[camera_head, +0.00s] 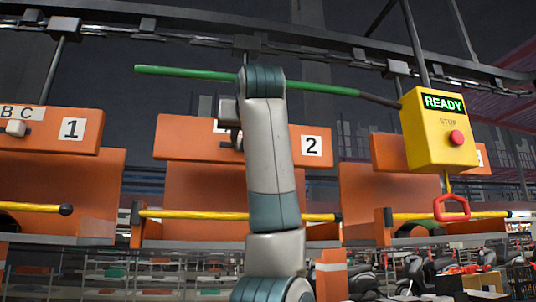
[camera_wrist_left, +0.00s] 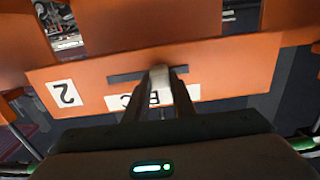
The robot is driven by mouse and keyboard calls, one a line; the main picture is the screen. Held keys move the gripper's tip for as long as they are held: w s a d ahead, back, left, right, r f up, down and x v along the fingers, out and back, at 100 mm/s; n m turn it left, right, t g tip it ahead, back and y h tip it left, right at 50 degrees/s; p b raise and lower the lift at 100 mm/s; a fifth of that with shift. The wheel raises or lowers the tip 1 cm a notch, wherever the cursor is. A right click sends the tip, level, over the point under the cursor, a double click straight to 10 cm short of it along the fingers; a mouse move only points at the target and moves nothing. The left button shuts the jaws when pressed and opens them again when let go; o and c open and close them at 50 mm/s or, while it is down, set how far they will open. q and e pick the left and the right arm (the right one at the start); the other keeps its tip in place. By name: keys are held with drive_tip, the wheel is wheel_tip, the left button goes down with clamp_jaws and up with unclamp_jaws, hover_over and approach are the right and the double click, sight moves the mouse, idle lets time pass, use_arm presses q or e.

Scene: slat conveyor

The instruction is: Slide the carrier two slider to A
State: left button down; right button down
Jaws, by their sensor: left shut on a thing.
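Carrier two is the orange carrier marked 2 (camera_head: 312,145) in the middle of the head view; its upside-down number plate (camera_wrist_left: 67,93) shows at the left in the left wrist view. Its pale slider knob (camera_wrist_left: 160,77) sits in a dark slot, right of the slot's middle there. My left gripper (camera_wrist_left: 160,88) is shut on the knob. The upside-down letter plate (camera_wrist_left: 153,99) beside the slot is partly covered by my fingers, so I cannot tell exactly which letter the knob is at. In the head view my arm hides most of the slot and letters. My right gripper is out of view.
Carrier one (camera_head: 45,128) hangs to the left, with its own knob (camera_head: 16,128). A yellow box (camera_head: 440,130) reading READY, with a red stop button and red pull ring (camera_head: 452,207), hangs right. A green rod (camera_head: 185,72) crosses behind my arm. Yellow bars (camera_head: 190,215) run across the carrier fronts.

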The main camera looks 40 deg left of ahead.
use_arm(q)
drive_tip(key=shift+s+a, duration=1)
drive_tip(key=shift+s, duration=0.15)
drive_tip(key=shift+w+d, duration=0.1)
drive_tip(key=c, duration=1.6)
unclamp_jaws()
drive_tip(key=shift+o, duration=0.6)
drive_tip(key=shift+s+a, duration=0.25)
drive_tip(key=shift+s, duration=0.05)
drive_tip(key=shift+w+d, duration=0.1)
drive_tip(key=shift+d, duration=0.1)
drive_tip(key=b+v, duration=0.7)
drive_tip(key=v, duration=1)
drive_tip(key=shift+s, duration=0.3)
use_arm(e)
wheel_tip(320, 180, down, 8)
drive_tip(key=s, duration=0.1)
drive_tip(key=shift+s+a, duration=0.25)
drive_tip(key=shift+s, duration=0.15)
